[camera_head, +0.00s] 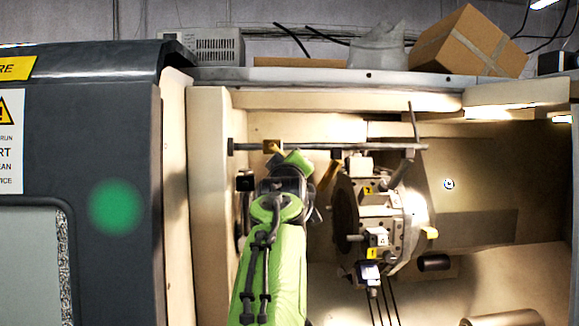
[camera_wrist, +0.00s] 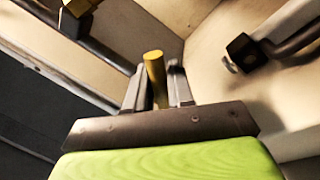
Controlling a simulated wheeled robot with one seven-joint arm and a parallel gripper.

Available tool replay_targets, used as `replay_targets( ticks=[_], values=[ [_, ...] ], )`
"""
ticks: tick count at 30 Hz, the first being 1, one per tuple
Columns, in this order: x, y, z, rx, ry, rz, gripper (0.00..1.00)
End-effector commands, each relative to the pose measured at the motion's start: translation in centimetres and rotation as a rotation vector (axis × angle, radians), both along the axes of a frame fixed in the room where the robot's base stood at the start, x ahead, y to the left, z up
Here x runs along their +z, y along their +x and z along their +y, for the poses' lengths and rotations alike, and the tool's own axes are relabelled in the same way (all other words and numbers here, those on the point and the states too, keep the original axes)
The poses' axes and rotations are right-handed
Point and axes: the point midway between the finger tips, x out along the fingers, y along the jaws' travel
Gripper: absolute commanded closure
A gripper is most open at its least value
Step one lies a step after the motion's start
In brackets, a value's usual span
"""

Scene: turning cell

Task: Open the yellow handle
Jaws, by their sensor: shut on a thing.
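The yellow handle (camera_wrist: 155,78) shows in the wrist view as a short yellow rod standing between the two fingers. My gripper (camera_wrist: 158,72) is shut on it, with one finger on each side, and the rod's rounded top shows between the fingertips. In the head view my green arm reaches up into the machine's lit opening. My wrist hides the fingers and their hold there. I cannot tell which yellow piece in that view belongs to the held handle.
A horizontal bar (camera_head: 310,147) with a yellow block (camera_head: 272,147) runs above my wrist. The tool turret (camera_head: 380,215) stands close to the right of my arm. The dark machine door (camera_head: 115,75) is at left. A cardboard box (camera_head: 468,45) sits on top. Room is freer at far right.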

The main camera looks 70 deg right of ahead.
Motion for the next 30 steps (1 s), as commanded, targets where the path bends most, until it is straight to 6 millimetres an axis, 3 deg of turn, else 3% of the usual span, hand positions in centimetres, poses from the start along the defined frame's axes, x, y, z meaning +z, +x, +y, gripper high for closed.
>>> replay_targets(
  ticks=[7,8,11,20,23,30],
  values=[
    [0.0,0.0,0.0,0.0,0.0,-0.001,1.0],
    [0.0,0.0,0.0,0.0,0.0,-0.001,0.73],
    [0.0,0.0,0.0,0.0,0.0,-0.001,0.59],
    [0.0,-0.1,0.3,0.0,-0.001,-0.002,0.59],
    [-0.4,-0.5,1.7,0.002,-0.001,-0.004,0.59],
    [-1.7,-2.6,7.9,0.007,-0.002,-0.007,0.59]
  ],
)
